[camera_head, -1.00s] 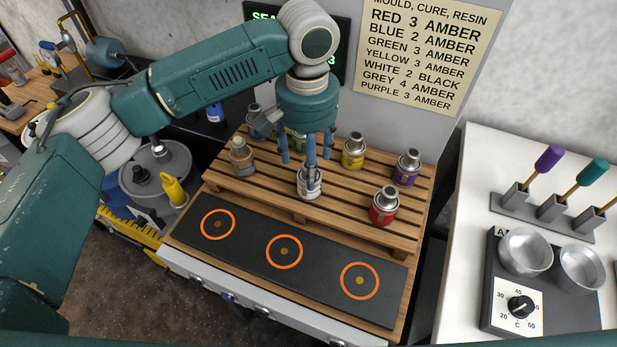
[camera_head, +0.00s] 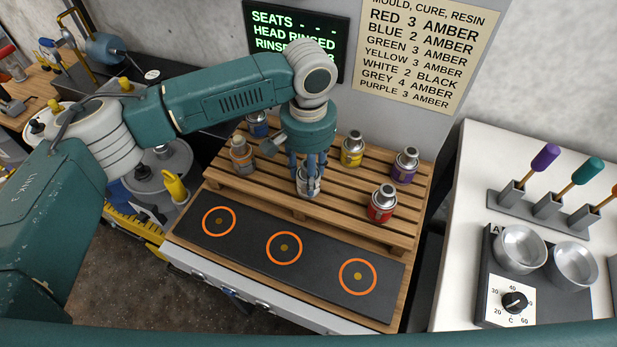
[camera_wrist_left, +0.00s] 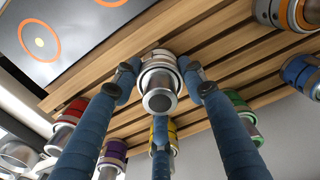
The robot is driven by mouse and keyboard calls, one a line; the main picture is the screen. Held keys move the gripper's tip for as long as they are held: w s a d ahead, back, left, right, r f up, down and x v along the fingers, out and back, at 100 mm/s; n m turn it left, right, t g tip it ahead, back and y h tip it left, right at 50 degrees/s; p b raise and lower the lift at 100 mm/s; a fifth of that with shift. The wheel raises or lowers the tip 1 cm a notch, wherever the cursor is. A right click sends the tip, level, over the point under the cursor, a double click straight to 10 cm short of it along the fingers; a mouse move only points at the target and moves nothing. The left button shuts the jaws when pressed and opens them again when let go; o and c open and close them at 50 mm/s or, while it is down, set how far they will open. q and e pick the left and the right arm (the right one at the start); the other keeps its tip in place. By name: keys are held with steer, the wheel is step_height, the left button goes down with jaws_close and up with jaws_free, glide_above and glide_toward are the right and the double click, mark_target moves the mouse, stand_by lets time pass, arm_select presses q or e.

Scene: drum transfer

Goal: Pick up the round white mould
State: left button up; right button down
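The round white mould (camera_head: 308,189), a small canister with a metal top, stands upright on the slatted wooden rack (camera_head: 270,194). In the left wrist view the mould (camera_wrist_left: 159,82) sits in the middle between my blue fingers. My left gripper (camera_head: 308,177) comes down from above with its fingers drawn in around the mould. In the wrist view the left gripper (camera_wrist_left: 160,84) has two fingertips against the mould's sides, and a third finger comes from below. The fingers partly hide the mould in the head view. My right gripper is not in view.
An orange-grey mould (camera_head: 242,157), a yellow one (camera_head: 352,150), a purple one (camera_head: 404,167), a red one (camera_head: 382,205) and a blue one (camera_head: 257,125) stand around on the rack. A dark mat (camera_head: 250,240) with orange rings lies clear in front.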

arm_select(q)
steer(key=shift+c, duration=0.3)
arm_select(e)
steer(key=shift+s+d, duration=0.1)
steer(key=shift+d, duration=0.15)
arm_select(q)
steer(key=shift+r, duration=0.15)
